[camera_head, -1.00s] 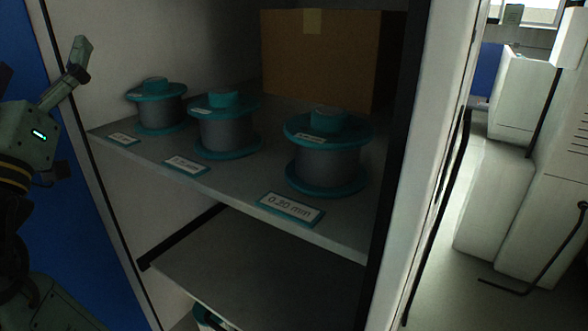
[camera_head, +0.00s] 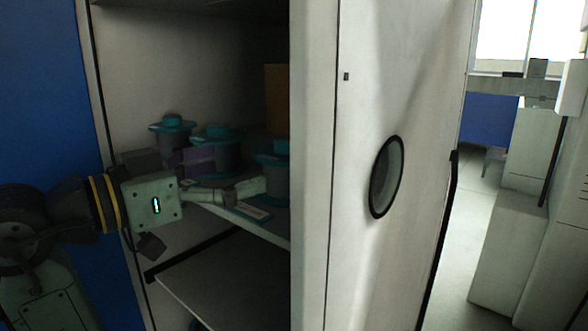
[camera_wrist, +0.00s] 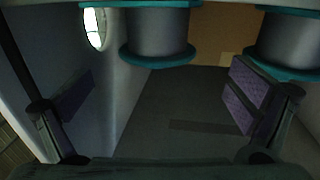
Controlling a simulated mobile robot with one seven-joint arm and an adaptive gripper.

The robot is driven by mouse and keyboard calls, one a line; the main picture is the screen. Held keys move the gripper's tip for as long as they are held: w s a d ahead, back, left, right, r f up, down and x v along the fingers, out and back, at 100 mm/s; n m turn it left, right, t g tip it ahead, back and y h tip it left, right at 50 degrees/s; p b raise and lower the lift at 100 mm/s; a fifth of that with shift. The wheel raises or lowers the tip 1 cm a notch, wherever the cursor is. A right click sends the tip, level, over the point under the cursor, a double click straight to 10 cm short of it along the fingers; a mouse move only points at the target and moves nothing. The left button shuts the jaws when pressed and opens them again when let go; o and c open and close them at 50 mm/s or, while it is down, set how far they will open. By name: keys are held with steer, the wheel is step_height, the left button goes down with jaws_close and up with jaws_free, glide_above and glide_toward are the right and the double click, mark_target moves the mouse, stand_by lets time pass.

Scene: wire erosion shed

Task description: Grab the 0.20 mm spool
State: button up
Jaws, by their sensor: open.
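The 0.20 mm spool (camera_head: 274,172) is a grey wire reel with teal flanges, the rightmost on the cabinet shelf. The white panel partly covers its right side in the head view. My gripper (camera_head: 228,176) is open in front of the spools, its fingers spread and empty. In the upside-down wrist view, the 0.20 mm spool (camera_wrist: 158,34) appears ahead, between the directions of my two fingers (camera_wrist: 160,98). It is not gripped. The label at the shelf edge (camera_head: 252,210) is too small to read now.
The middle spool (camera_head: 222,155) stands beside it; it also shows in the wrist view (camera_wrist: 293,40). A third spool (camera_head: 172,132) is farther left. A cardboard box (camera_head: 277,95) stands behind. The white door panel (camera_head: 345,230) with a round window is close on the right.

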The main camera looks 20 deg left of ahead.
mark_target(280, 153)
steer(key=x, duration=0.3)
steer(key=shift+r+p, duration=0.1)
steer(key=shift+p, duration=0.2)
steer(key=p+x, duration=0.2)
steer(key=x, duration=0.2)
steer(key=shift+d+r+p, duration=0.1)
steer(key=shift+d+p, duration=0.15)
steer(key=shift+p, duration=0.05)
steer(key=shift+w+d, duration=0.3)
steer(key=shift+w, duration=0.3)
steer(key=shift+c, duration=0.2)
steer(key=c, duration=1.6)
steer(key=shift+c, duration=0.3)
